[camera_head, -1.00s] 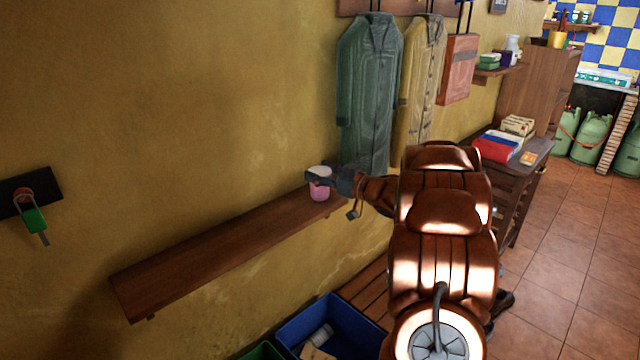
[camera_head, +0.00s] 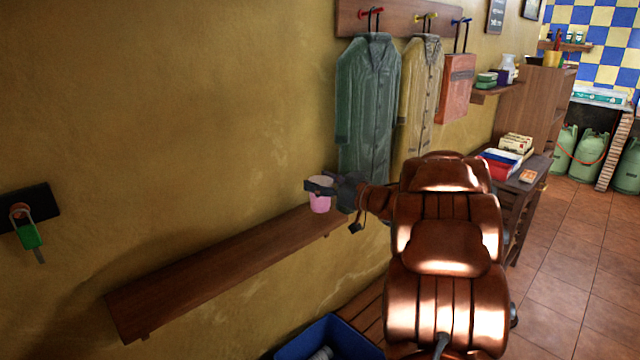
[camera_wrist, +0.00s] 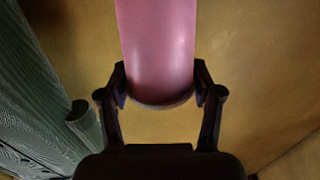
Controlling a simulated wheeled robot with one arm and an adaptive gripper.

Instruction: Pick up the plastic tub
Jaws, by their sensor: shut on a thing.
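The plastic tub (camera_head: 320,203) is pink with a paler top. In the head view it is at the right end of the wooden wall shelf (camera_head: 215,270). My gripper (camera_head: 322,187) reaches it from the right and is shut on it. In the wrist view the pink tub (camera_wrist: 158,45) stands between the two dark fingers (camera_wrist: 160,88), which touch it on both sides. I cannot tell for sure whether its base is clear of the shelf.
A green coat (camera_head: 366,110) and a tan coat (camera_head: 418,95) hang on the wall close behind my gripper. A blue crate (camera_head: 350,340) is below the shelf. The rest of the shelf is bare.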

